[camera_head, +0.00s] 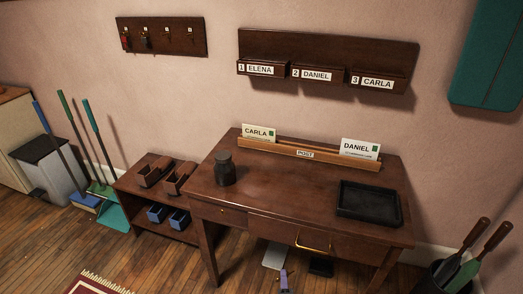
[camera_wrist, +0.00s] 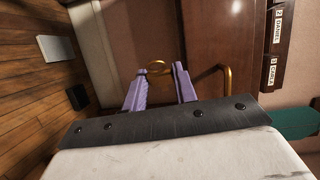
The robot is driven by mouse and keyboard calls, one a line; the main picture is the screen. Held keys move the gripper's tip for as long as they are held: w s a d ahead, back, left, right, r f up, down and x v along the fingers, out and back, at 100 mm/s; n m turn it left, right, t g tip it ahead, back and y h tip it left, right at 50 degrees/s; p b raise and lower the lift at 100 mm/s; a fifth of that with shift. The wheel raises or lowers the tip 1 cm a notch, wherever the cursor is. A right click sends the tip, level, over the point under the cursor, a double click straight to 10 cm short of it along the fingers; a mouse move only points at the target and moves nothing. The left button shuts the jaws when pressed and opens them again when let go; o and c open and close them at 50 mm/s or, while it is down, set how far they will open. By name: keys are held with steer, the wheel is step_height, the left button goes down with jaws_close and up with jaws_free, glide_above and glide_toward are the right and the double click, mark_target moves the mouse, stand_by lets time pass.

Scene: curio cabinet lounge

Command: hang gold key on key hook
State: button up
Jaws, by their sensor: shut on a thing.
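My gripper (camera_head: 284,281) has purple fingers and shows low in front of the desk in the head view. The rest of the key is hidden. The dark wooden key hook board (camera_head: 185,40) is on the wall at upper left in the head view, far from my gripper. A red item (camera_head: 126,42) and a dark item (camera_head: 146,43) hang on its left hooks; the hooks on the right look empty.
The desk (camera_head: 265,200) holds a dark jar (camera_head: 224,168), a black tray (camera_head: 371,202) and a letter rack (camera_head: 290,149). Its drawer has a gold handle (camera_head: 313,246). A low shelf (camera_head: 140,188) and brooms stand left. Labelled wall boxes (camera_head: 345,52) hang above the desk.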

steer(key=s+a+f, duration=0.2)
steer(key=a, duration=0.5)
steer(key=shift+a, duration=0.15)
steer(key=shift+f, duration=0.1)
